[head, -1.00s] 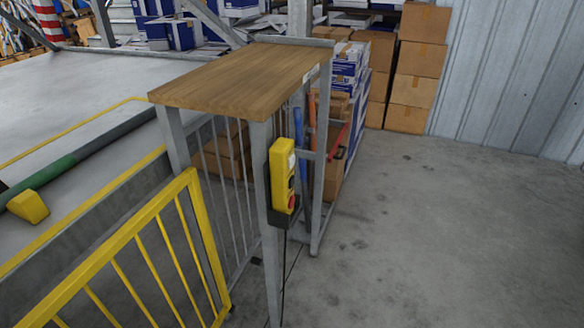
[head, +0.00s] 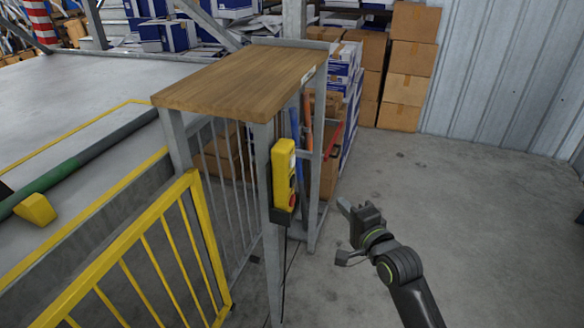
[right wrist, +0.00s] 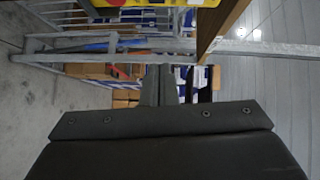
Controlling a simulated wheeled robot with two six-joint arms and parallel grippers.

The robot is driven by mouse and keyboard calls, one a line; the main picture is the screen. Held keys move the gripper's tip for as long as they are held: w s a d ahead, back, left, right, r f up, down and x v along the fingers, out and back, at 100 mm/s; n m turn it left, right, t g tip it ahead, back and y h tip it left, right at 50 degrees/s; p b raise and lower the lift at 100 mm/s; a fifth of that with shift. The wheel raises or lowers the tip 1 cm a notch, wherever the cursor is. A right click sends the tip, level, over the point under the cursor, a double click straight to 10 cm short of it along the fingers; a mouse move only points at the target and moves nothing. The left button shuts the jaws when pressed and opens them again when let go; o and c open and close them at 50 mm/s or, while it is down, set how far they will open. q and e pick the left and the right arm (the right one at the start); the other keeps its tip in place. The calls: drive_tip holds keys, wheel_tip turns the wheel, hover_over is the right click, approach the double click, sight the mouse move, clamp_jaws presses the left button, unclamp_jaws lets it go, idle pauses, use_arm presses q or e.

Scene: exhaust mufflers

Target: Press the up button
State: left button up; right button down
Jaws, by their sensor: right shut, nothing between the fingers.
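The yellow control box (head: 283,175) hangs upright in a dark holder on the grey front leg of the wood-topped stand. Its buttons face right and show only at a steep angle. A red button (head: 293,199) is near its bottom; I cannot tell which one is the up button. My right gripper (head: 343,205) is shut and empty, to the right of the box and apart from it. In the right wrist view, the shut fingers (right wrist: 160,86) point up the picture. The box's yellow edge (right wrist: 150,3) and the red button show at the top, mostly cut off. My left gripper is not in view.
The stand has a wooden top (head: 240,82) and grey legs. A yellow railing (head: 150,245) is at the lower left. Red and blue handles (head: 334,137) lean inside the stand. Stacked cardboard boxes (head: 408,75) are behind. The concrete floor (head: 480,200) at right is open.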

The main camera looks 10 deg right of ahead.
drive_tip(key=shift+t+y, duration=0.4)
drive_tip(key=shift+y, duration=0.2)
drive_tip(key=r, duration=0.1)
drive_tip(key=a+r, duration=0.1)
drive_tip(key=r, duration=0.2)
drive_tip(key=shift+s+a+r, duration=0.3)
drive_tip(key=shift+a, duration=0.1)
drive_tip(key=shift+m, duration=0.3)
drive_tip(key=p, duration=0.2)
approach(293, 161)
drive_tip(key=w+d, duration=0.3)
drive_tip(key=w, duration=0.2)
drive_tip(key=w+a, duration=0.1)
drive_tip(key=w+a+p, duration=0.1)
drive_tip(key=a, duration=0.1)
drive_tip(key=shift+w+a+f, duration=0.1)
drive_tip(key=shift+f, duration=0.3)
